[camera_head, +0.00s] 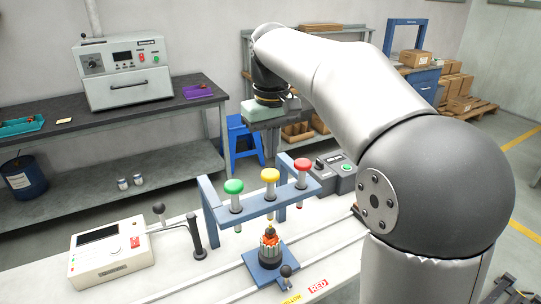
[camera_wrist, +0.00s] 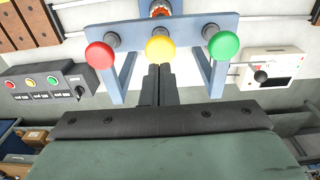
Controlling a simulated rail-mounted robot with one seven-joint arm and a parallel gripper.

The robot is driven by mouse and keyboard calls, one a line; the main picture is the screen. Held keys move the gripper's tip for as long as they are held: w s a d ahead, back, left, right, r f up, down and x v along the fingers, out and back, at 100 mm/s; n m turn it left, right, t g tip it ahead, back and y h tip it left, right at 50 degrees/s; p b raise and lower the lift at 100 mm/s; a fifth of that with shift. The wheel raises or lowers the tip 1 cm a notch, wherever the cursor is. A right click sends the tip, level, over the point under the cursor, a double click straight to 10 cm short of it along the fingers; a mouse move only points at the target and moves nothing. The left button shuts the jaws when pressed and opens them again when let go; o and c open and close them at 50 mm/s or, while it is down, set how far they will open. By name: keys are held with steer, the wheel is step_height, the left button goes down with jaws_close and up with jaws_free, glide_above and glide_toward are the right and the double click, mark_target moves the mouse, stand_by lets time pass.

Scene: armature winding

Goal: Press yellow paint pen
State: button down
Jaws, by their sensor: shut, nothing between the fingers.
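The yellow paint pen (camera_head: 270,176) stands upright in the middle of a blue-grey rack (camera_head: 205,212), its round yellow cap on top, above the armature (camera_head: 269,243). A green pen (camera_head: 234,187) is to its left and a red pen (camera_head: 303,165) to its right. In the wrist view the yellow cap (camera_wrist: 161,49) is just beyond the tips of my gripper (camera_wrist: 160,68). My fingers are shut together and empty. They look close to the cap, but I cannot tell whether they touch it. In the head view my gripper's body shows behind the rack; the fingertips are not clear.
The armature sits on a blue carriage (camera_head: 258,266) on rails under the rack. A tester box (camera_head: 107,254) with a black-knobbed lever is at left. A grey control box (camera_head: 333,176) is behind the rack at right. A dark workbench (camera_head: 60,110) stands at the back.

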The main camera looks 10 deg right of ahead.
step_height(320, 180, up, 8)
steer(key=shift+w+f+p, duration=0.15)
steer(key=shift+f+p, duration=0.1)
steer(key=shift+p, duration=0.1)
steer(key=s+d+f+m, duration=0.2)
steer(key=s+f, duration=1)
steer(key=f, duration=0.1)
steer(key=s+d+f+m, duration=0.1)
steer(key=s+d+f, duration=0.2)
steer(key=s+f, duration=1)
steer(key=shift+d+f+m, duration=0.35)
steer(key=shift+f+m, duration=0.05)
steer(key=shift+f, duration=0.3)
